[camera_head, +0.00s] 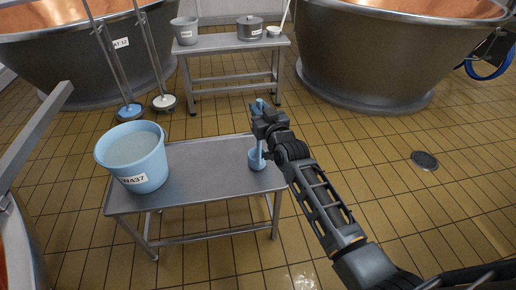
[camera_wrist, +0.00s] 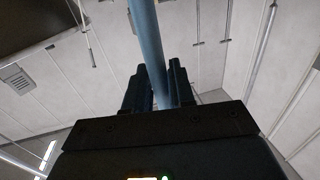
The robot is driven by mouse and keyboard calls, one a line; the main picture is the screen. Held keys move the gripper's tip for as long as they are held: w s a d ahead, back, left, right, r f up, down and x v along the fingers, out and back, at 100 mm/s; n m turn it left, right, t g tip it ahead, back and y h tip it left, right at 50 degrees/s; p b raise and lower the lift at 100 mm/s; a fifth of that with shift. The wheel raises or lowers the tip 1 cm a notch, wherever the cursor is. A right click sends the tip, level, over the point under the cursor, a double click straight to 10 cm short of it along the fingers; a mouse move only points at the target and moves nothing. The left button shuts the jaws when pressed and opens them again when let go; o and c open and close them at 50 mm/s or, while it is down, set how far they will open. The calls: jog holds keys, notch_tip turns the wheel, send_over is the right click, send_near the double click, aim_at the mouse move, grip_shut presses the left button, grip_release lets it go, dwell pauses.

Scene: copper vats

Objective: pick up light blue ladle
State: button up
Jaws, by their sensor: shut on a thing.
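The light blue ladle (camera_head: 257,160) is upright at the right end of the near metal table (camera_head: 205,165), its bowl low and its handle rising to my gripper. My gripper (camera_head: 264,108) is shut on the upper part of the handle. In the wrist view the ladle's handle (camera_wrist: 150,50) runs between the two fingers of my gripper (camera_wrist: 156,88). I cannot tell whether the bowl touches the table top.
A light blue bucket (camera_head: 133,158) with a label stands at the table's left end. Behind, another metal table (camera_head: 232,42) holds a grey bucket (camera_head: 186,30) and a pot (camera_head: 250,28). Large copper vats (camera_head: 375,55) stand at the back.

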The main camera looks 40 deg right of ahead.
grip_shut()
jog(key=shift+r, duration=0.15)
notch_tip(320, 180, up, 2)
jog(key=shift+p, duration=0.55)
notch_tip(320, 180, up, 2)
jog(key=shift+r+p, duration=0.1)
jog(key=shift+p, duration=0.2)
jog(key=s+d+r+b, duration=0.3)
jog(key=s+d+r, duration=0.3)
jog(key=s, duration=0.4)
jog(key=shift+d+r, duration=0.15)
jog(key=shift+r, duration=0.2)
